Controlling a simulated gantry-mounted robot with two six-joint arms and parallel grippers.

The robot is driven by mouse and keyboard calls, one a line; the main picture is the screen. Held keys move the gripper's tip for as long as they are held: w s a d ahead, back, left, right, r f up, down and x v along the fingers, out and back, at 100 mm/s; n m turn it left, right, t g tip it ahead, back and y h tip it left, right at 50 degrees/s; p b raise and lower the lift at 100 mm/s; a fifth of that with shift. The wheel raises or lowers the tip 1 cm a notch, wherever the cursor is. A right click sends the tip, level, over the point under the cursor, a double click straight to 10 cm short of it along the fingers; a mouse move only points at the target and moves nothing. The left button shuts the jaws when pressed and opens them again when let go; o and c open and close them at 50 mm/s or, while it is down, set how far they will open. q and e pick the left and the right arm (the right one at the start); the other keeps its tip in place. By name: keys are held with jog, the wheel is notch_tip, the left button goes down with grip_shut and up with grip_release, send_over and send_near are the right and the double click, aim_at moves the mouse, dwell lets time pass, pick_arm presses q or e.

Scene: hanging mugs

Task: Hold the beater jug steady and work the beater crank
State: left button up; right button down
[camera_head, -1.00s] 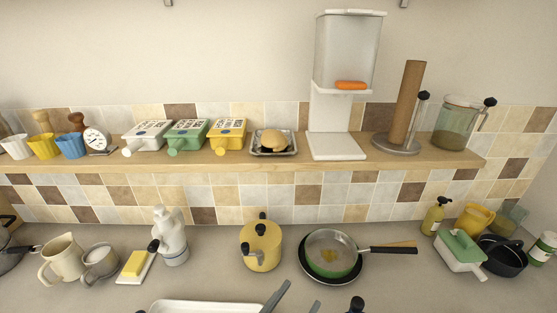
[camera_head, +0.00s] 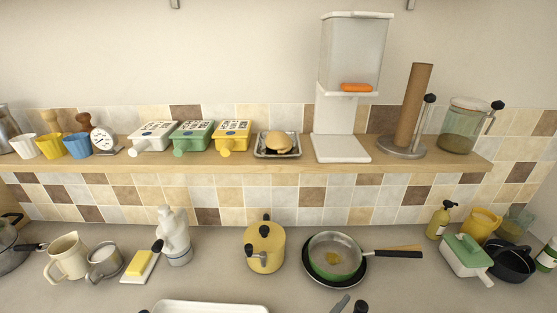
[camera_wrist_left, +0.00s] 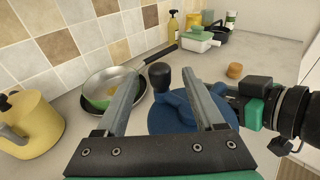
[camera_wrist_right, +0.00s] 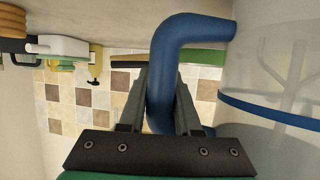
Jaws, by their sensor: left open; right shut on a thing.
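The beater jug shows in the right wrist view as a clear body (camera_wrist_right: 285,70) with a blue band and whisk shapes inside. My right gripper (camera_wrist_right: 160,80) is shut on its blue handle (camera_wrist_right: 190,30). In the left wrist view the jug's blue lid (camera_wrist_left: 170,122) lies below the fingers, with the black crank knob (camera_wrist_left: 159,76) rising above it. My left gripper (camera_wrist_left: 161,80) is open, and the knob appears between its fingertips; I cannot tell whether they touch it. In the head view only a grey finger (camera_head: 341,303) and the knob (camera_head: 361,307) show; the jug's body is out of frame.
A pan (camera_head: 335,255) with a green underside stands behind the jug, left of a green-lidded dish (camera_head: 466,255). A yellow pot (camera_head: 265,247) stands left of the pan. A white tray (camera_head: 210,306) lies at the front. A loaded shelf (camera_head: 250,167) runs above the counter.

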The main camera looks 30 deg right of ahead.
pick_arm(q)
jog(key=x, duration=0.5)
jog(key=shift+w+d, duration=0.15)
jog(key=shift+d, duration=0.05)
jog(key=shift+d, duration=0.1)
grip_shut()
